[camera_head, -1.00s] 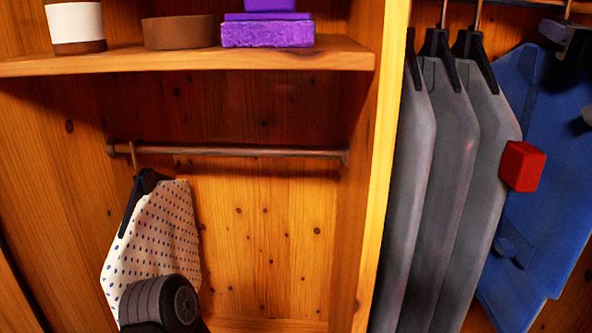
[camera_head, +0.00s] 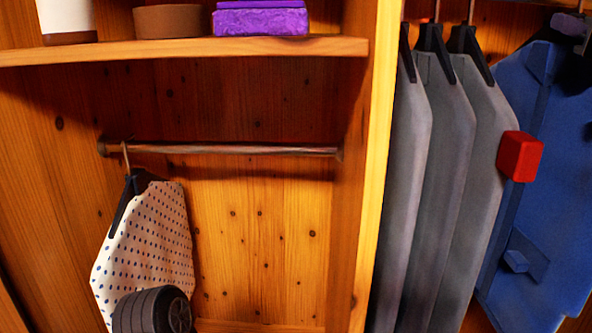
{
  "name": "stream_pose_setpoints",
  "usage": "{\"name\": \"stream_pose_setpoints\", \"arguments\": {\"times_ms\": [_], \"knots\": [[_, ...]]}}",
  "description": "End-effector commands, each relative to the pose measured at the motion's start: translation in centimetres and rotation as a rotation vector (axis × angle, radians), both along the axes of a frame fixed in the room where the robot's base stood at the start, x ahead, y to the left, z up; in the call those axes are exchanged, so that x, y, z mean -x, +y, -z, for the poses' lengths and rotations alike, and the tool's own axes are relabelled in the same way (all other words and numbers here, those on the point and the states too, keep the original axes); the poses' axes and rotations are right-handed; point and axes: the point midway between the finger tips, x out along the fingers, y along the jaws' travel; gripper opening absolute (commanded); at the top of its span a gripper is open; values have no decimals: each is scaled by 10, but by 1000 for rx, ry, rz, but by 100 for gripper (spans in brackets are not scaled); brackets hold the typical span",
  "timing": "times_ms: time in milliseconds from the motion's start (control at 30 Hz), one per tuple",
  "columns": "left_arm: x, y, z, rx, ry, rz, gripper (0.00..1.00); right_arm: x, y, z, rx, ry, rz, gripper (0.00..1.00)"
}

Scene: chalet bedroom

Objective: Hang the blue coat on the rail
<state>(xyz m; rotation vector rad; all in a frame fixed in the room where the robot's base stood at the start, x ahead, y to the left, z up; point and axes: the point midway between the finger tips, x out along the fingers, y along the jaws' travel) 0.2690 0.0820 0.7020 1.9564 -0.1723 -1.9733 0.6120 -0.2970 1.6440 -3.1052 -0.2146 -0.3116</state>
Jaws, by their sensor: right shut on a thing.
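The blue coat (camera_head: 560,190) hangs at the right edge of the camera_head view from a black hanger with a metal hook. Its right side runs out of view. My right gripper (camera_head: 572,32) is at the top right, shut on the hanger by the coat's top. I cannot tell whether the hook touches a rail. A bare wooden rail (camera_head: 240,150) crosses the left compartment, with a dotted white garment (camera_head: 150,235) on its left end. My left gripper is not in view.
Several grey coats (camera_head: 455,180) hang left of the blue coat, with a red block (camera_head: 520,157) at the edge of the nearest. A wooden divider (camera_head: 378,170) separates the compartments.

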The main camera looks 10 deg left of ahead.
Motion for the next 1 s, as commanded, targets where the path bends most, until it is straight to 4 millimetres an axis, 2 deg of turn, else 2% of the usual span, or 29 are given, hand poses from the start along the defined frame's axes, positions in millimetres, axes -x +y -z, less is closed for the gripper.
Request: {"name": "stream_pose_setpoints", "arguments": {"times_ms": [400,1000], "knots": [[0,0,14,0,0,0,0,31,-4,-1,-2,-5,0,0],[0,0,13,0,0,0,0,32,-4,-2,-2,-5,0,0]]}}
